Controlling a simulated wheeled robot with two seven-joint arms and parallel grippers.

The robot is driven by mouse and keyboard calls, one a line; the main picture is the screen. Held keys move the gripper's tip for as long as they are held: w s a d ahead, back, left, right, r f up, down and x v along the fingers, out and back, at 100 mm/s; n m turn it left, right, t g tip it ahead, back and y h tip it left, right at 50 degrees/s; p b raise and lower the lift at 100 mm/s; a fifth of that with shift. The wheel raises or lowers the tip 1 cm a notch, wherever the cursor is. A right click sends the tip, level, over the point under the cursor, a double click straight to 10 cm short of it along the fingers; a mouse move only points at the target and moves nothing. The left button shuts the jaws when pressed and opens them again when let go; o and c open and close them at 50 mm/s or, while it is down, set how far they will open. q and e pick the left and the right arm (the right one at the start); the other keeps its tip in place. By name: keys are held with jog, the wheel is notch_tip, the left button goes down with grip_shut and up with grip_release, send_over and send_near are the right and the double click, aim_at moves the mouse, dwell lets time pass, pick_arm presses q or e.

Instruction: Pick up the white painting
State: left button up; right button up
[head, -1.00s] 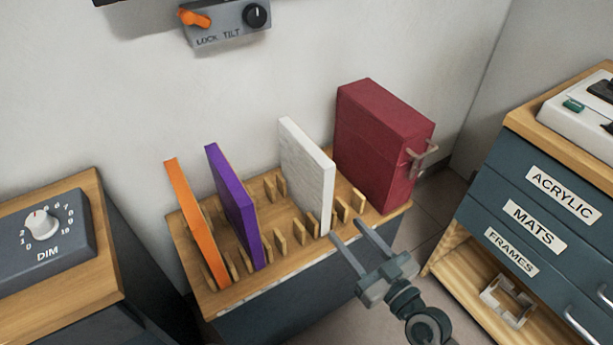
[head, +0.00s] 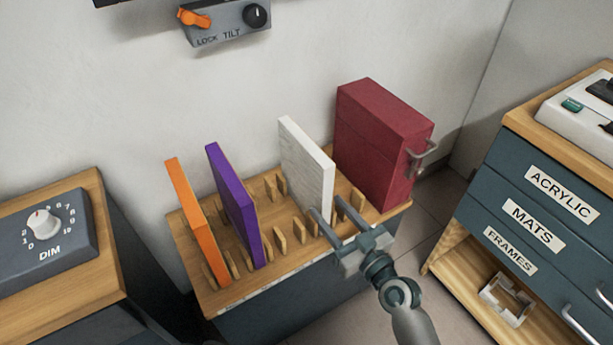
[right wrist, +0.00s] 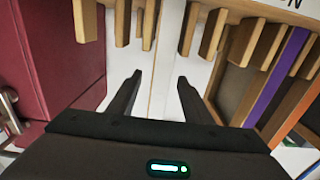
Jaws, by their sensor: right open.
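The white painting (head: 308,165) stands upright in a slot of the wooden rack (head: 290,262), between the purple painting (head: 234,205) and the dark red box. My right gripper (head: 331,212) is open at the painting's near lower edge, with one finger on each side of it in the head view. In the right wrist view, the white painting (right wrist: 166,60) shows between and beyond the two open fingers (right wrist: 156,88). I cannot tell whether the fingers touch it. My left gripper is not in view.
An orange painting (head: 197,222) stands at the rack's left end. The dark red box (head: 380,145) with a metal handle is close on the right. Wooden pegs flank the slots. A drawer cabinet (head: 545,215) stands at right, a DIM dial unit (head: 45,230) at left.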

aim_at(305, 177)
jog(key=shift+x, duration=2.2)
grip_shut()
